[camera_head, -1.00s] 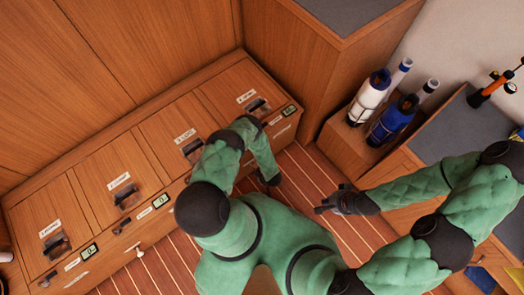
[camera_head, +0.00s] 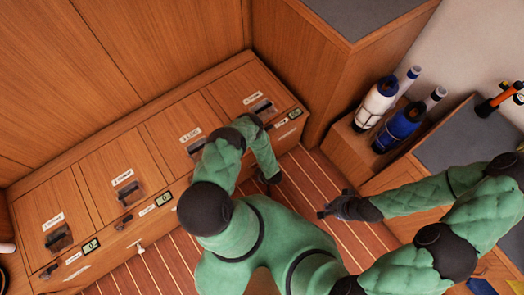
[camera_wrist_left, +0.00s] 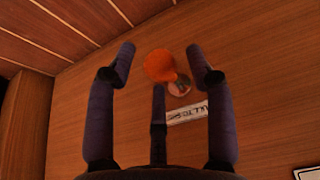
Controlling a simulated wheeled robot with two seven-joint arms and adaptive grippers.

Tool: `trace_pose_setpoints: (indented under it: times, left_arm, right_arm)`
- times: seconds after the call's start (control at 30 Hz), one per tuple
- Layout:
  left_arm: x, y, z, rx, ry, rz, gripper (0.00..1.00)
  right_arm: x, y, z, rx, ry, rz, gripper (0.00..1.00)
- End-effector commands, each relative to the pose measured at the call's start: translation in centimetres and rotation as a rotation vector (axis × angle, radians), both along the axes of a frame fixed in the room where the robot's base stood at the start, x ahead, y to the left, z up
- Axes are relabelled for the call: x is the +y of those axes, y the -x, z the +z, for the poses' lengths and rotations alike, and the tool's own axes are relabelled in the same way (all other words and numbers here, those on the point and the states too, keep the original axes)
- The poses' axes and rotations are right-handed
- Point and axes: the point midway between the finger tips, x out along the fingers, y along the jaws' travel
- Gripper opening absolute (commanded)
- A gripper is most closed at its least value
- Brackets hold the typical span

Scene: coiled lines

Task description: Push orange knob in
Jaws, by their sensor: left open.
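The orange knob (camera_wrist_left: 160,66) shows in the left wrist view on a wooden panel, with a small round fitting (camera_wrist_left: 180,86) and a white printed label (camera_wrist_left: 187,112) beside it. My left gripper (camera_wrist_left: 160,58) is open, its fingers around the knob's sides in the picture; I cannot tell whether they touch it. In the head view the left gripper (camera_head: 270,179) is a small dark shape low by the bench front, and the knob is hidden there. My right gripper (camera_head: 328,208) hangs empty over the striped floor; its finger opening is unclear.
A long wooden bench (camera_head: 100,200) with labelled lids and dark latches runs along the left. A wooden holder (camera_head: 345,140) with white (camera_head: 376,102) and blue (camera_head: 398,126) bottle-like items stands at right, near a grey-topped counter (camera_head: 455,135). Striped floor (camera_head: 305,185) lies between.

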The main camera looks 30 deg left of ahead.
Motion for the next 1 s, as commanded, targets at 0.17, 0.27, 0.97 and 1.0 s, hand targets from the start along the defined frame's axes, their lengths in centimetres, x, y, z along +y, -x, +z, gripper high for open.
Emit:
trace_pose_setpoints:
  times: [0.17,0.27,0.97,1.0]
  left_arm:
    - [-0.8,0.3,2.2,0.001,0.001,-0.003,0.54]
    - [-1.5,0.5,3.8,0.001,0.001,-0.003,0.54]
    - [-4.0,1.8,10.4,0.003,0.001,0.002,0.54]
    - [-4.0,1.8,10.4,0.003,0.001,0.002,0.54]
  right_arm:
    - [0.0,0.0,0.0,0.000,0.000,0.000,0.00]
    - [0.0,0.0,0.0,0.000,0.000,0.000,0.00]
    - [0.0,0.0,0.0,0.000,0.000,0.000,0.00]
    - [0.0,0.0,0.0,0.000,0.000,0.000,0.00]
